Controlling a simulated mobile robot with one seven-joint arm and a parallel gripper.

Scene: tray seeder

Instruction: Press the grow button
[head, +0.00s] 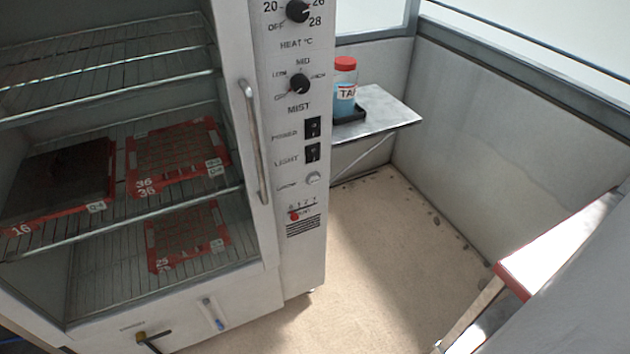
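The cabinet's control panel (290,135) faces me in the head view, to the right of the shelves. A small round pale button (313,178) sits low on it, below the light switch (312,152). The small label to its left is blurred but looks like "GROW". The button is unobstructed, and nothing touches it. My gripper is not in view.
A long vertical handle (255,142) stands left of the panel. Trays with red rims (222,150) lie on wire shelves. A red-capped bottle (345,90) stands on a side shelf (395,112). A red-edged white surface (560,235) is at right. The floor (385,255) between is clear.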

